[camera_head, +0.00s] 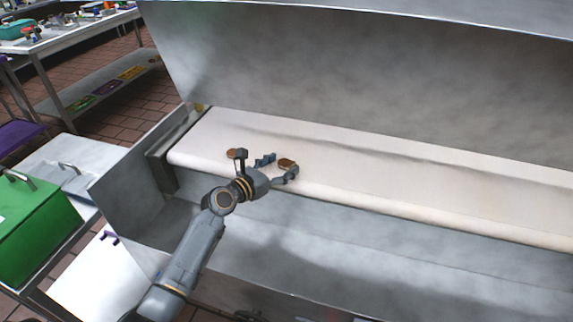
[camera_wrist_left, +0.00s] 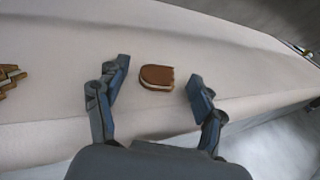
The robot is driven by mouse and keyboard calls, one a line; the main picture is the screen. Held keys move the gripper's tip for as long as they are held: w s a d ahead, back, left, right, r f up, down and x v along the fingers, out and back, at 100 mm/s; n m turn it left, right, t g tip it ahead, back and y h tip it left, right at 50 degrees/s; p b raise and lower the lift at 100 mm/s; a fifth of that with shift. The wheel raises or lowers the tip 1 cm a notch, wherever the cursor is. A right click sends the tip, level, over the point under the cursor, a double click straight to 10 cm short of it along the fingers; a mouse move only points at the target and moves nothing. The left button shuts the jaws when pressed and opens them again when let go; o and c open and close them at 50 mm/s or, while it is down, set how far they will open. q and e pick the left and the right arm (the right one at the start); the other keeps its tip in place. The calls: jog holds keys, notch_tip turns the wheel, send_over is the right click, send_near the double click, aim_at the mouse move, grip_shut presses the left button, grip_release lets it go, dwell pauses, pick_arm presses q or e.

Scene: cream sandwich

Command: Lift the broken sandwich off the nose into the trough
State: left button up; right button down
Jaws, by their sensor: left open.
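A brown sandwich piece with a pale cream layer (camera_wrist_left: 157,76) lies flat on the belt, its left end rounded and its right end cut off unevenly. It also shows in the head view (camera_head: 287,162), close to the belt's rounded front nose (camera_head: 350,200). My left gripper (camera_head: 277,167) is open, with its fingers (camera_wrist_left: 158,85) on either side of this piece; contact cannot be told. A second brown piece (camera_head: 232,153) with a zigzag edge lies farther left, also at the left edge of the wrist view (camera_wrist_left: 9,80). The metal trough (camera_head: 330,235) runs below the nose. My right gripper is not in view.
The pale belt (camera_head: 430,185) is clear to the right. A steel wall (camera_head: 360,80) stands behind it and a metal end plate (camera_head: 130,195) at the left. A green box (camera_head: 35,230) sits on a bench at the far left.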

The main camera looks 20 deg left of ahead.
pick_arm(q)
jog(key=c, duration=0.8)
jog(key=shift+c, duration=0.2)
jog(key=shift+r+p, duration=0.35)
jog(key=shift+r, duration=0.3)
jog(key=r, duration=0.2)
jog(key=shift+a+r+p, duration=0.25)
jog(key=shift+r+p, duration=0.05)
jog(key=shift+p, duration=0.05)
jog(key=w+a+r+b, duration=0.2)
jog(key=w+a+r, duration=0.2)
jog(key=a+r, duration=0.5)
jog(key=shift+a, duration=1.95)
jog(key=shift+w, duration=0.1)
